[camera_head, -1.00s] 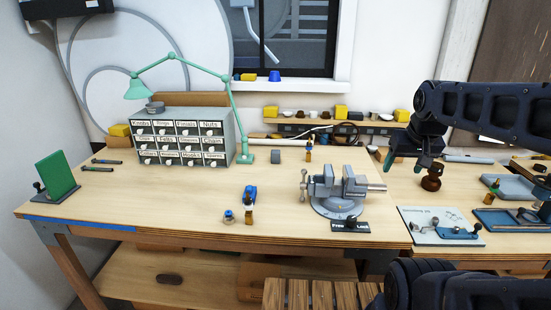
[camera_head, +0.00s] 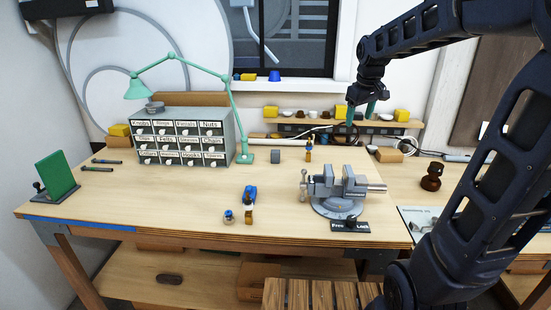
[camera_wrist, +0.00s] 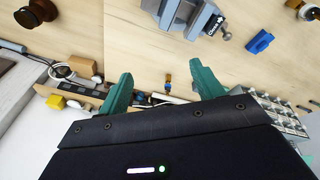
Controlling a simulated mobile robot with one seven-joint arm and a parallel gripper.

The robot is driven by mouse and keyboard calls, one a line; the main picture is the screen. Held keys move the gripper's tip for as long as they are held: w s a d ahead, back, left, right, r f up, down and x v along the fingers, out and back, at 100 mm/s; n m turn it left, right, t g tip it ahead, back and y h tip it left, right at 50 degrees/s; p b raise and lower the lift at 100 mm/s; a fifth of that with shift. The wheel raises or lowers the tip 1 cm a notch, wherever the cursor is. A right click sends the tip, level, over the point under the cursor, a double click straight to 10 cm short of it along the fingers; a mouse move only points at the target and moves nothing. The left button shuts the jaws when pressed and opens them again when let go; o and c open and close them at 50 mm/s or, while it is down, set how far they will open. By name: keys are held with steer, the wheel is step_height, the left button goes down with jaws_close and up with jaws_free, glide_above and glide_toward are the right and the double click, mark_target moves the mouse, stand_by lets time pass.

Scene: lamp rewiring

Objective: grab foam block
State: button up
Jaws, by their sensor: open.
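No block in view is clearly marked as the foam block. Yellow blocks stand on the back shelf (camera_head: 300,125), at its left (camera_head: 271,112), behind my gripper (camera_head: 341,112) and at the right (camera_head: 402,115). A yellow block (camera_wrist: 55,102) also shows at the left of the wrist view. A tan block (camera_head: 390,155) lies on the bench below the shelf, and a small dark grey block (camera_head: 275,157) stands near the lamp base. My gripper (camera_head: 361,112) is open and empty in front of the shelf; its teal fingers (camera_wrist: 160,75) are apart in the wrist view.
A grey vise (camera_head: 338,190) stands on the bench (camera_head: 150,205). A labelled drawer cabinet (camera_head: 182,140) and green lamp (camera_head: 171,57) are at the left. A brown knob-like piece (camera_head: 431,177) stands at the right.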

steer(key=w+a+f+n+g, duration=0.1)
steer(key=w+a+n, duration=0.1)
steer(key=w+a, duration=0.3)
steer(key=w+a+f+n, duration=0.1)
steer(key=w+a+n, duration=0.15)
steer(key=w, duration=0.45)
steer(key=n+g, duration=0.2)
steer(key=n, duration=0.5)
glide_above(275, 151)
steer(key=f, duration=1.8)
steer(key=shift+d+f, duration=0.25)
steer(key=shift+f, duration=0.15)
steer(key=shift+a+f, duration=0.15)
steer(key=shift+f, duration=5.45)
steer(key=c, duration=1)
steer(key=shift+r, duration=0.15)
steer(key=shift+c, duration=0.2)
